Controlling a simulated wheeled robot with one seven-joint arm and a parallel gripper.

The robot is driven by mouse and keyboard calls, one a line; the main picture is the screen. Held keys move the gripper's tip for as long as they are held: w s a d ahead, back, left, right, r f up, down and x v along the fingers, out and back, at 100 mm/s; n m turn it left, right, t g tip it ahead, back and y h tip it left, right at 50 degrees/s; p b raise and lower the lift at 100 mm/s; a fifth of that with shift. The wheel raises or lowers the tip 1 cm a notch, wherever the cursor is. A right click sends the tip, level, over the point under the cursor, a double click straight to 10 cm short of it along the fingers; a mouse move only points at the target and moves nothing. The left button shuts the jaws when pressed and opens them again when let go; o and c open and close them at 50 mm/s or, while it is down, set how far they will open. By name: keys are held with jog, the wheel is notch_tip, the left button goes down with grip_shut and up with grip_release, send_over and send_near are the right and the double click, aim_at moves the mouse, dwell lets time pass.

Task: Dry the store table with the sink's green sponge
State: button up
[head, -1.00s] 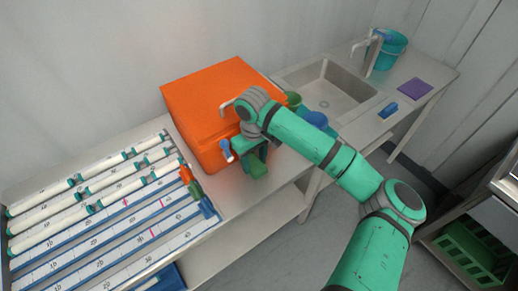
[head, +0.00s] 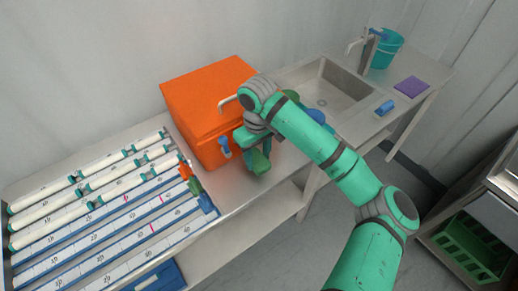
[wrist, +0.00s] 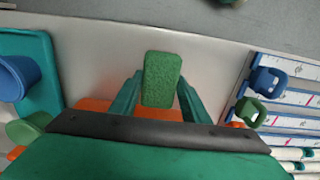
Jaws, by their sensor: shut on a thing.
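The green sponge (wrist: 161,80) is held between the two fingers of my gripper (wrist: 158,92) in the wrist view. In the head view the sponge (head: 260,161) hangs below my gripper (head: 259,146), over the bare metal strip in front of the orange box. The store table (head: 238,194) is the metal surface carrying the box and the rack of tubes. I cannot tell whether the sponge touches it. No wet patch stands out clearly. The sink (head: 325,88) is at the back right.
The orange box (head: 205,110) with a tap stands close behind my gripper. The marked rack (head: 110,215) with white tubes fills the left. Blue and green cups (head: 312,116) stand on the right. A blue sponge (head: 385,108), purple cloth (head: 411,86) and teal bucket (head: 386,50) lie beyond.

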jog(key=shift+w+r, duration=0.1)
jog(key=shift+r, duration=1.85)
